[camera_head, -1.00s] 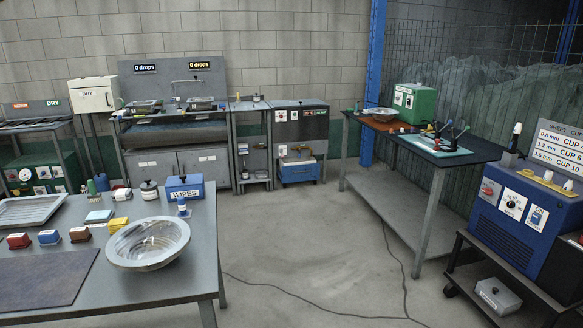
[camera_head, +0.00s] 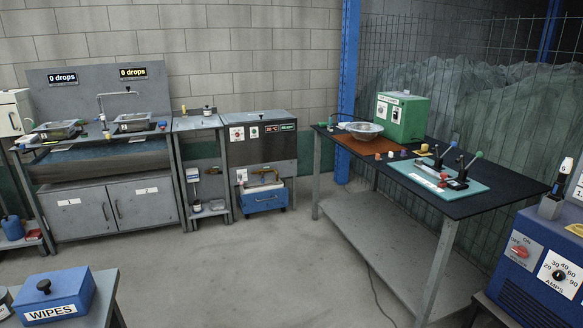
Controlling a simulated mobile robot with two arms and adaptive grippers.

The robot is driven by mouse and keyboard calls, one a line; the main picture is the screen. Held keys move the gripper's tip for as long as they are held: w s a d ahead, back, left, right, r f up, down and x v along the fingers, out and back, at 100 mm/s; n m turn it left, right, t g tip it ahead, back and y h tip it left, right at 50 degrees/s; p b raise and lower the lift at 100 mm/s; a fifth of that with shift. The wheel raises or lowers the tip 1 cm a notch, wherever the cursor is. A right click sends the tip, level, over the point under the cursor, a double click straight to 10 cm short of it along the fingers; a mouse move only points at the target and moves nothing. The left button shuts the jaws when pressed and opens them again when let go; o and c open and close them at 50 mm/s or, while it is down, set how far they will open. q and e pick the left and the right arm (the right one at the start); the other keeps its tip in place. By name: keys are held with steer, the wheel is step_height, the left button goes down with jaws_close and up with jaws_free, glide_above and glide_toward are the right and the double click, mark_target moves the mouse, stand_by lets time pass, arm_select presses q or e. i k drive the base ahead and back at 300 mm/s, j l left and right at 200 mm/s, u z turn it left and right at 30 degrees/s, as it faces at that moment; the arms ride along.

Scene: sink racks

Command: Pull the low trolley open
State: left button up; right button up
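A low blue unit (camera_head: 264,199) with a pale label sits beneath the grey cabinet (camera_head: 262,150) at the back wall. It looks like a low trolley or drawer, but I cannot tell which. Some small fittings show just above its top edge. A dark cart carrying a blue machine (camera_head: 520,262) with a red switch and a dial stands at the right edge, mostly cut off. Neither of my grippers is in view.
The concrete floor (camera_head: 240,265) ahead is open. A grey table corner with a blue WIPES box (camera_head: 55,298) is at lower left. A long dark-topped table (camera_head: 470,206) stands right of the cabinet, and a sink bench (camera_head: 110,205) stands left.

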mark_target(254, 197)
steer(key=i, duration=4.15)
